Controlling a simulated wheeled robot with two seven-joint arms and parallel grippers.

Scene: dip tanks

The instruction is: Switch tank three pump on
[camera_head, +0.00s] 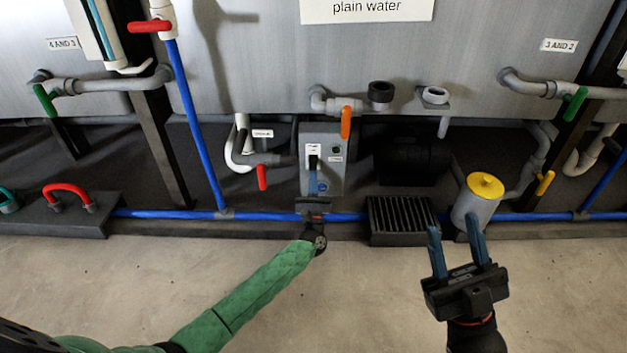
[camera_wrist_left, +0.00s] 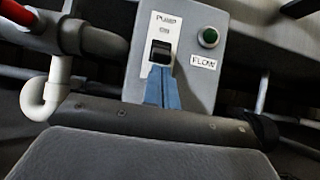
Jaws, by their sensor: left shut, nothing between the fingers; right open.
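The pump box (camera_head: 321,140) is a grey box under the tank with the plain water sign. In the left wrist view, the pump box (camera_wrist_left: 209,78) carries a black rocker switch (camera_wrist_left: 161,53) on a white plate marked PUMP and ON, and a green round indicator (camera_wrist_left: 209,37) above a FLOW label. My left gripper (camera_head: 312,166) is shut and empty. Its blue fingertips (camera_wrist_left: 160,72) overlap the switch's lower edge in the wrist view; I cannot tell whether they touch it. My right gripper (camera_head: 455,232) is open and empty, in front of the yellow-capped canister.
A blue pipe (camera_head: 160,214) runs low along the front. An orange valve handle (camera_head: 346,122) stands by the box's right side and a red handle (camera_head: 262,178) hangs left of it. A black ribbed block (camera_head: 402,215) and a yellow-capped canister (camera_head: 474,207) stand right. The floor in front is clear.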

